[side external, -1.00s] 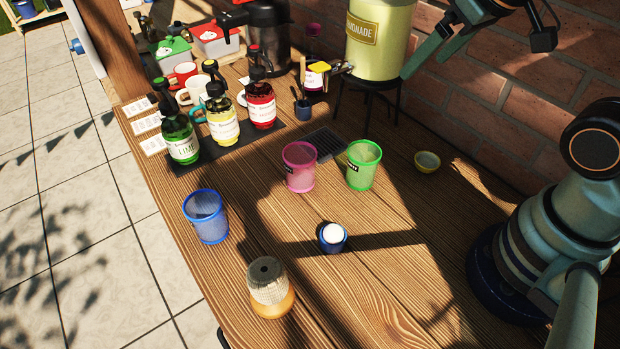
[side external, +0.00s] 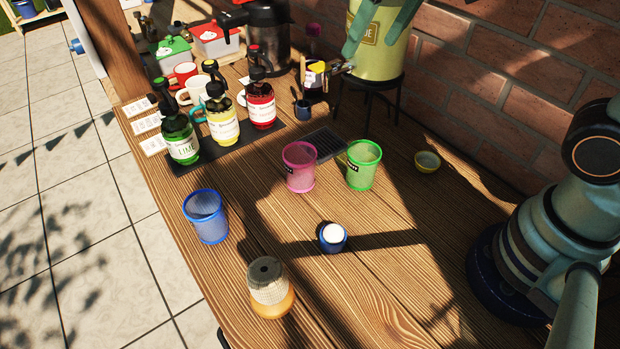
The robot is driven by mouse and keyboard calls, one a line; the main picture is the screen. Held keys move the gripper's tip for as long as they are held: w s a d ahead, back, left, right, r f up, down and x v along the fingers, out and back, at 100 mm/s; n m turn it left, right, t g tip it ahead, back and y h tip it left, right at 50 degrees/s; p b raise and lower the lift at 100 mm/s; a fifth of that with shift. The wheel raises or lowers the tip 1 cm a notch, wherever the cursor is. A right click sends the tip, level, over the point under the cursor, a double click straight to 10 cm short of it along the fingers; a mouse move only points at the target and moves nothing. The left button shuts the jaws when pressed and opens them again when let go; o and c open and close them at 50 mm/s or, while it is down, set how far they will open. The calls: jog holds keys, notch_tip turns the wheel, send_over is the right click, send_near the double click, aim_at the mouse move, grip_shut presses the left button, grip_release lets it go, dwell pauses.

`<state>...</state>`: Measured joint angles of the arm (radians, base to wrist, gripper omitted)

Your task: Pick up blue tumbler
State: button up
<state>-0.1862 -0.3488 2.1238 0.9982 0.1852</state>
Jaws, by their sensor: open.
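The blue tumbler (side external: 207,220) is a clear blue cup standing upright near the table's left edge. My gripper (side external: 372,42) is at the top edge of the view, in front of the lemonade dispenser. Its teal fingers are apart, open and empty, and point down. The rest of the gripper is cut off by the frame. It is well above and to the right of the blue tumbler, far from touching it.
A pink tumbler (side external: 299,168) and a green tumbler (side external: 363,166) stand mid-table. A small blue cup with a white top (side external: 332,238) and a honey-coloured jar (side external: 270,290) stand nearer. Pump bottles (side external: 222,122) stand behind the blue tumbler. The dispenser (side external: 378,65) stands at the back.

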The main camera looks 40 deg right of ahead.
jog(key=w+a+f+g, duration=0.1)
jog(key=w+a+g, duration=0.1)
jog(key=w+a, duration=0.5)
jog(key=g, duration=0.2)
send_over(207, 214)
jog(key=s, duration=0.2)
notch_tip(207, 214, down, 13)
jog(key=shift+h, duration=0.4)
jog(key=f, duration=1.1)
jog(key=shift+s+a+f, duration=0.2)
jog(key=shift+s+f, duration=0.1)
jog(key=shift+c, duration=0.3)
jog(key=c, duration=1.2)
jog(key=shift+o, duration=0.2)
jog(key=shift+r, duration=0.15)
